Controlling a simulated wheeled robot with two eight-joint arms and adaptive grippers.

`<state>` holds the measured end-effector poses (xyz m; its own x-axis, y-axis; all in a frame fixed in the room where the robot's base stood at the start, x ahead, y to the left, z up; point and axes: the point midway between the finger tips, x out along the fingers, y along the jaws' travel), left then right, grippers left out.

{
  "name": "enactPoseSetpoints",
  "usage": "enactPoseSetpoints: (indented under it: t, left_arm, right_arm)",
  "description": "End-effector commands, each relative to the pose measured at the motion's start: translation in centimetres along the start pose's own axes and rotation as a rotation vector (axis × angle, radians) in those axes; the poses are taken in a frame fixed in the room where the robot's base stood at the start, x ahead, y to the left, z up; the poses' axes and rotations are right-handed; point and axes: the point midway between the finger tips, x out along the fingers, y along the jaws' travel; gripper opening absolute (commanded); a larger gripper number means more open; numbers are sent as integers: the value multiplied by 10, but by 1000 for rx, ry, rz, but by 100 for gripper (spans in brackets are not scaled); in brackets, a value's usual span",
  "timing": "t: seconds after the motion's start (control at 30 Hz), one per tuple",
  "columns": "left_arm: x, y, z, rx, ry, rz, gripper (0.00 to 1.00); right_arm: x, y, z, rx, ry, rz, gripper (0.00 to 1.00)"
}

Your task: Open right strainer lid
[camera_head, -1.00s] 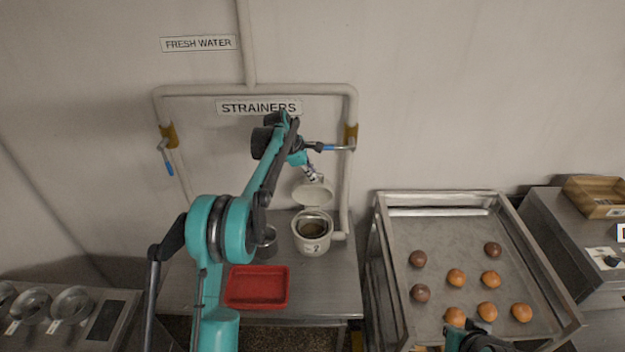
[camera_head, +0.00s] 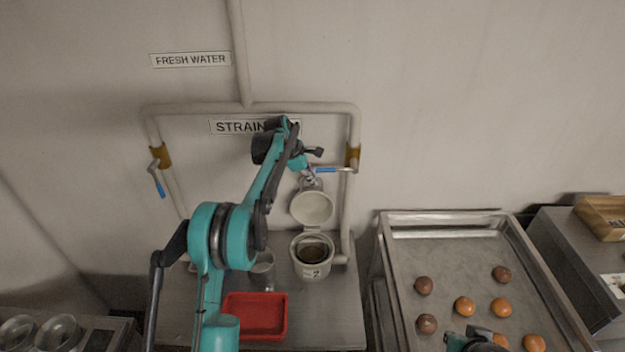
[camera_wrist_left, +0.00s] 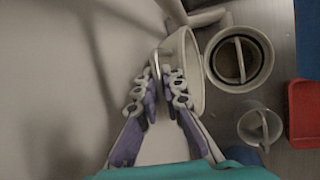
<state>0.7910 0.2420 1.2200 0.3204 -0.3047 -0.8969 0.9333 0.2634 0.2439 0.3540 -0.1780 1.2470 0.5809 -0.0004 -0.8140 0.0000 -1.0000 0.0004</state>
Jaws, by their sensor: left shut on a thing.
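The right strainer (camera_head: 312,272), a white round pot marked 2, stands on the metal table below the right pipe. Its lid (camera_head: 312,209) stands raised behind the opening, its round inner face showing. In the left wrist view the lid (camera_wrist_left: 193,75) is seen nearly edge-on beside the open pot (camera_wrist_left: 213,60), which has a bar across its inside. My left gripper (camera_head: 311,180) is at the lid's top edge; in the wrist view its fingers (camera_wrist_left: 163,84) are shut on the lid's thin metal handle. My right gripper (camera_head: 474,340) shows only partly at the bottom edge.
A metal cup (camera_head: 263,270) and a red tray (camera_head: 255,315) are on the table left of the strainer. A blue-handled valve (camera_head: 335,170) is on the right pipe, close to my left gripper. A metal tray (camera_head: 400,275) with several round buns stands at the right.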

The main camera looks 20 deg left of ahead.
Motion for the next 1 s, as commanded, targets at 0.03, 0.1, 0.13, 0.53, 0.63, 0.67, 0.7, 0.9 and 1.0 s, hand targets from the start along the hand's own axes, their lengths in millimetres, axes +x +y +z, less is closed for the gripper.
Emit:
enactPoseSetpoints:
  t: [0.03,0.1,0.13,0.53,0.63,0.67,0.7,0.9,1.0]
  left_arm:
    - [-1,0,0,-1,-1,1,0]
    - [-1,0,0,-1,-1,1,0]
    - [-1,0,0,-1,-1,1,0]
    - [-1,0,0,0,-1,1,29]
    - [-4,0,0,-1,-1,1,29]
    - [-6,0,0,-1,-1,1,29]
    - [-11,0,0,-1,-1,1,29]
    - [-46,0,0,-1,-1,1,29]
    - [-61,0,0,-2,-1,1,29]
  right_arm:
    - [0,0,0,0,0,0,0]
    - [0,0,0,0,0,0,0]
    - [0,0,0,0,0,0,0]
    - [0,0,0,0,0,0,0]
    - [0,0,0,0,0,0,0]
    - [0,0,0,0,0,0,0]
    - [0,0,0,0,0,0,0]
    - [0,0,0,0,0,0,0]
    - [0,0,0,0,0,0,0]
